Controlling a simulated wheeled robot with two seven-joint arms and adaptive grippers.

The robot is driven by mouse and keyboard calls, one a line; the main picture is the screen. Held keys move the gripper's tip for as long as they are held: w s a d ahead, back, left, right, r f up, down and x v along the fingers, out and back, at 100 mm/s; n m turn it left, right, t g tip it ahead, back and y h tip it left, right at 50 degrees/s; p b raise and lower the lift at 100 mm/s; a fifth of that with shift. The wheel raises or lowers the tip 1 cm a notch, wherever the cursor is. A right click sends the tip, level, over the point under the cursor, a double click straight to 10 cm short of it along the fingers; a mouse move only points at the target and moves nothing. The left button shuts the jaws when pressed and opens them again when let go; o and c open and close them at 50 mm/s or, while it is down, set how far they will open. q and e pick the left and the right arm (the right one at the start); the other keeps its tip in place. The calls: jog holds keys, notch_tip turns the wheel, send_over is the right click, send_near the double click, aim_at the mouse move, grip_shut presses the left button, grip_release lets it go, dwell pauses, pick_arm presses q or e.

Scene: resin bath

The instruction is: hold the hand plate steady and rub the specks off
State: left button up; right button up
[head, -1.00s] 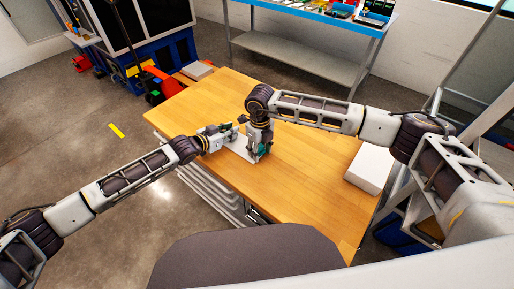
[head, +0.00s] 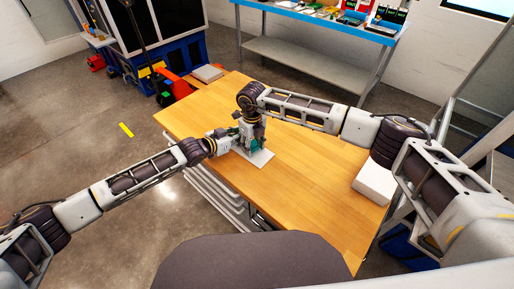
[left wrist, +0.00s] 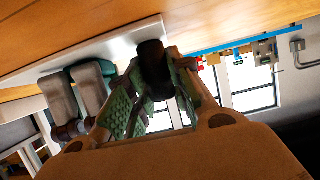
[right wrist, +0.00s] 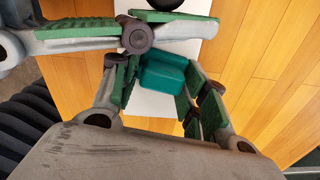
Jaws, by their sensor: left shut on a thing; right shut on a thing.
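The hand plate (head: 259,158) is a flat white plate lying on the wooden table. My left gripper (head: 226,142) reaches it from the left and is shut on a dark knob-like part (left wrist: 153,58), which stands beside the white surface in the left wrist view. My right gripper (head: 248,143) points down over the plate, shut on a teal block (right wrist: 165,74). The block is over the white surface; I cannot tell if it touches. The two grippers are close together, and the left fingers cross the top left of the right wrist view. I can make out no specks.
The wooden table (head: 310,190) is mostly clear. A white box (head: 374,182) sits at its right edge, and a pale flat item (head: 208,73) is at its far left corner. A blue-edged shelf (head: 320,22) stands behind.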

jog(key=shift+w+r, duration=0.15)
jog(key=shift+r, duration=3.9)
pick_arm(q)
jog(key=o, duration=0.9)
jog(key=shift+s, duration=0.1)
jog(key=shift+v, duration=5.9)
